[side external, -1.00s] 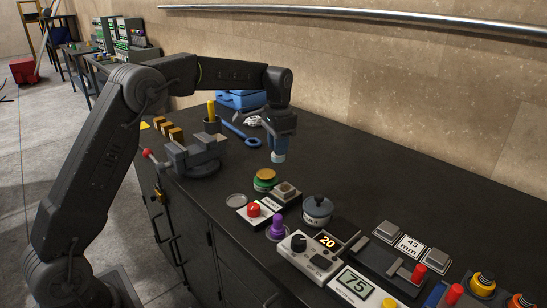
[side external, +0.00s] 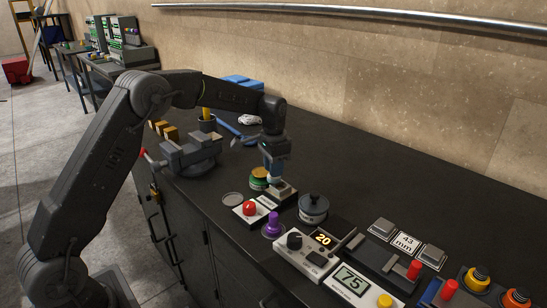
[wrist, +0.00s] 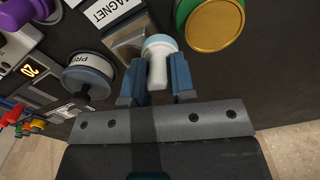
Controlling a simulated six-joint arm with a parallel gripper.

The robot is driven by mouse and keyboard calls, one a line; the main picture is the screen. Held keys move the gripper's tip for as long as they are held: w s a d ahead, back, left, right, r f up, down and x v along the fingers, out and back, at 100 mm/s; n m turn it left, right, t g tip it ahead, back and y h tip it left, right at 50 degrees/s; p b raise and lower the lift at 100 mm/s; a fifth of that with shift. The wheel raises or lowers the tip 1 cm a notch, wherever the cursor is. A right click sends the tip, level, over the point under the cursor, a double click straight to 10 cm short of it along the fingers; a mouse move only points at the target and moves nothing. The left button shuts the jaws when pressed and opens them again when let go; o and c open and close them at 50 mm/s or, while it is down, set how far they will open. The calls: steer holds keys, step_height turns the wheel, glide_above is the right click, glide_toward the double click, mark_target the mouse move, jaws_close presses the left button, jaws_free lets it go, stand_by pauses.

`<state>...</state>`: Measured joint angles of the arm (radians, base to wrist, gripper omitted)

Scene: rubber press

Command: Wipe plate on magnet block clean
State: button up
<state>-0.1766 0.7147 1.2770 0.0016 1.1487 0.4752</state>
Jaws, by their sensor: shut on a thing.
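My gripper (side external: 274,175) is shut on the pale handle of a wiper (wrist: 158,68) with a light blue and white round head. It points down at the magnet block (side external: 285,193), a small metal block beside a red button. In the wrist view the plate on the block (wrist: 129,42) is a shiny square of metal, next to a white "MAGNET" label (wrist: 112,9). The wiper head is at the plate's edge in that view and hides part of it. Whether it touches the plate, and any dirt there, I cannot tell.
Control boxes (side external: 308,252) fill the right. A vise (side external: 190,155) stands at left.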

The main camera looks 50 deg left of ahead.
steer(key=shift+s+d+f, duration=0.1)
steer(key=shift+d, duration=0.75)
steer(key=shift+s+d, duration=0.1)
steer(key=shift+d, duration=2.2)
steer(key=a, duration=0.6)
steer(key=shift+a, duration=0.3)
steer(key=shift+d+r, duration=0.15)
steer(key=shift+r, duration=3.9)
